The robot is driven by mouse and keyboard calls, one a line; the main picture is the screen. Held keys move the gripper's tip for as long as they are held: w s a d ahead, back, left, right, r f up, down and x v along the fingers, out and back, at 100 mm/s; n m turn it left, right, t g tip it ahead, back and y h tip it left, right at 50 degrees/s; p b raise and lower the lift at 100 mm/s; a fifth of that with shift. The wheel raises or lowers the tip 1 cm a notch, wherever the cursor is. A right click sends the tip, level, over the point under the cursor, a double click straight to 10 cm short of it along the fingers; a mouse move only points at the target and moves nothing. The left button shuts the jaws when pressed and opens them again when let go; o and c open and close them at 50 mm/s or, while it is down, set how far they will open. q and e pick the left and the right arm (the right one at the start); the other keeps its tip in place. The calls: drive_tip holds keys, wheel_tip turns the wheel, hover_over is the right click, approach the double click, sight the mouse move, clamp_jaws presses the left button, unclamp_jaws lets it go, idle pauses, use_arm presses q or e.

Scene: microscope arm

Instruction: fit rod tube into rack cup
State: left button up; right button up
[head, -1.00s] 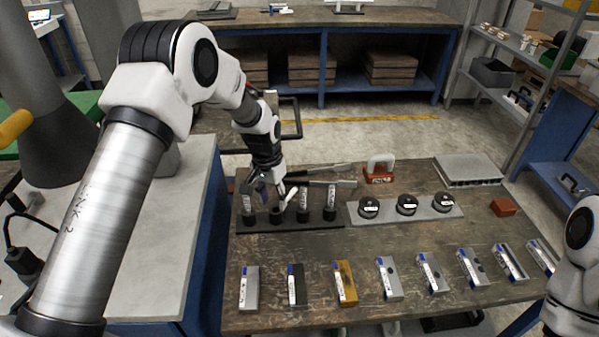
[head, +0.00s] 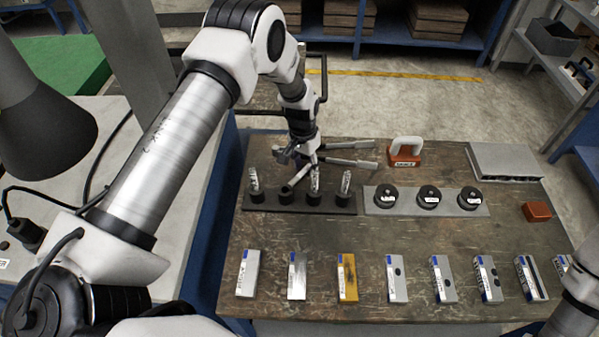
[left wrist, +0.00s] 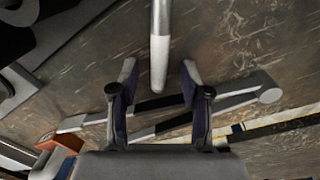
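A dark rack (head: 240,207) with a row of black cups stands on the table in the head view. Labelled tubes stand upright in the first cup (head: 257,197), third cup (head: 313,199) and fourth cup. A pale rod tube (head: 300,175) is tilted above the second cup (head: 286,194); I cannot tell whether its lower end is inside. My left gripper (head: 301,161) is just behind and above the rack. In the left wrist view its fingers (left wrist: 158,78) are spread, with the rod tube's white end (left wrist: 159,50) between them and gaps on both sides. My right gripper is out of view.
Grey tongs-like tools (head: 350,152) lie behind the rack, near a red-based handle (head: 405,150). A grey plate (head: 375,208) with black round pieces adjoins the rack on the right. Several small blocks (head: 347,277) line the front. A red block (head: 537,211) lies far right.

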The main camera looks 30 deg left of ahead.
use_arm(q)
drive_tip(key=shift+s+r, duration=0.1)
drive_tip(key=shift+s, duration=0.05)
drive_tip(key=shift+s+d+r, duration=0.1)
clamp_jaws()
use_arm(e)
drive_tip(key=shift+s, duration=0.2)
